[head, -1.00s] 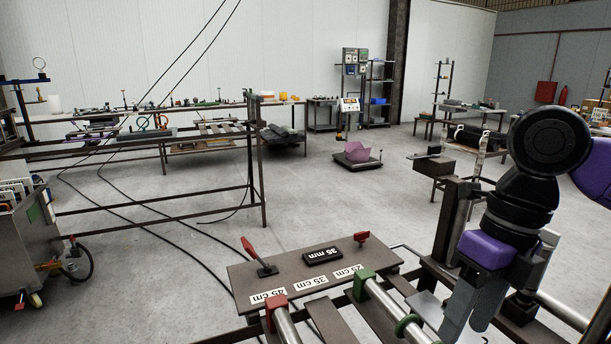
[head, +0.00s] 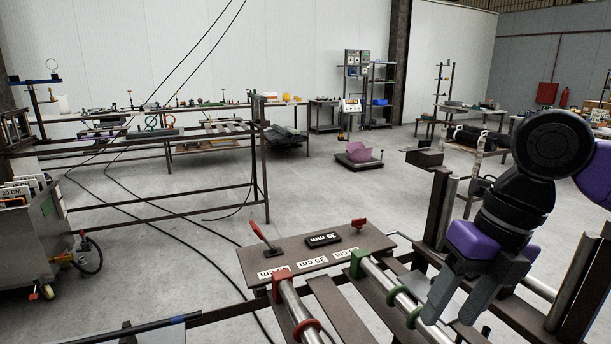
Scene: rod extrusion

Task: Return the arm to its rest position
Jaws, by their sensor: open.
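My gripper (head: 447,308) is at the lower right in the head view, hanging below my dark arm with purple parts. Its two grey fingers are apart with nothing between them, pointing down and to the left. They are near the metal rod (head: 400,300) with the green clamps (head: 361,262). I cannot tell if the fingers touch anything there. A second rod (head: 290,300) with red clamps (head: 281,284) lies to the left.
A brown plate (head: 305,252) with length labels, red handles and a black "35 mm" block (head: 322,239) stands behind the rods. Dark upright posts (head: 437,210) stand close to my arm. A steel cart (head: 30,250) is at left; cables cross the open floor.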

